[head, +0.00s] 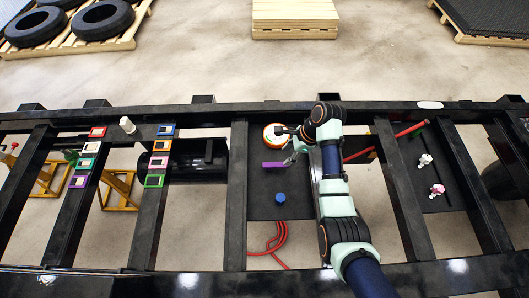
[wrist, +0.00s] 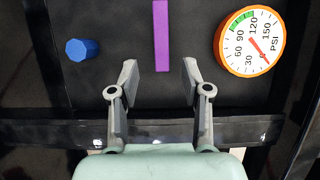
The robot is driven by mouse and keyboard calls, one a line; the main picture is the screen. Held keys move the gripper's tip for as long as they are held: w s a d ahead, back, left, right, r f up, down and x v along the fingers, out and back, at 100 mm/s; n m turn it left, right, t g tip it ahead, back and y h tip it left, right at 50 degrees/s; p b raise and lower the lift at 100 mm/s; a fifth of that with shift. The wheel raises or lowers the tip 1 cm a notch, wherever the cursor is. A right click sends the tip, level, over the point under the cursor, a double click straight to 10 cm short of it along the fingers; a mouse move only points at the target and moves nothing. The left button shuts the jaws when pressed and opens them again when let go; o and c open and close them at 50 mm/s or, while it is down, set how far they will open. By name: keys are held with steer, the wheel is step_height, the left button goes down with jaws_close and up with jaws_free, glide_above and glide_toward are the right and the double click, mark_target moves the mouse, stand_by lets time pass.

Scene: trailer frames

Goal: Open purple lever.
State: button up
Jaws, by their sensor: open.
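The purple lever (head: 272,164) is a flat bar over the black panel, left of my gripper in the head view. In the wrist view the purple lever (wrist: 161,36) runs upright in the picture, with its near end between my fingertips. My gripper (wrist: 160,68) is open, one finger on each side of that end, with gaps on both sides. I cannot tell whether the fingers are level with the lever in depth. In the head view my gripper (head: 287,160) is partly hidden by my arm.
An orange-rimmed pressure gauge (wrist: 250,42) sits right of the lever in the wrist view, and a blue knob (wrist: 82,49) left. A black frame beam (wrist: 245,130) runs under my fingers. In the head view, red hoses (head: 272,243) hang below the panel (head: 265,207).

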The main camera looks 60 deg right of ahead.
mark_target(277, 164)
steer(key=b+x, duration=0.2)
steer(key=x, duration=0.5)
steer(key=shift+f, duration=0.3)
jaws_close()
